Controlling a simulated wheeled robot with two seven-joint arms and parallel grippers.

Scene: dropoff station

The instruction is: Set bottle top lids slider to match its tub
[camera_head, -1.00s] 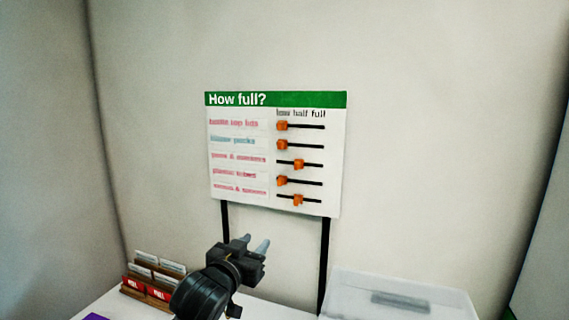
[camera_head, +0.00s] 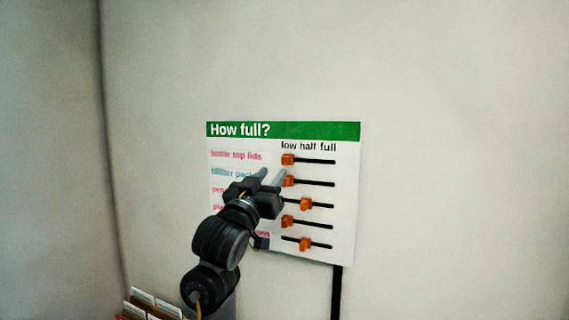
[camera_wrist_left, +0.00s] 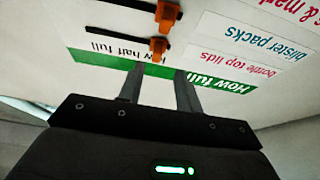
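The "How full?" board (camera_head: 345,215) stands against the wall. The bottle top lids slider is an orange knob (camera_head: 288,159) at the left, "low" end of its black slot, in the top row. My left gripper (camera_head: 273,174) is open and empty in front of the board, below and left of that knob in the head view. In the left wrist view the board appears upside down, and the same knob (camera_wrist_left: 158,47) shows just beyond and between the two spread fingertips (camera_wrist_left: 160,72). Contact cannot be told. The bottle top lids tub is not identifiable. My right gripper is not in view.
The blister packs knob (camera_head: 288,181) sits close below, also at the low end. Other orange knobs (camera_head: 306,204) are in lower rows. My arm hides some labels. A card rack (camera_head: 150,304) is at the bottom left. The wall above is clear.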

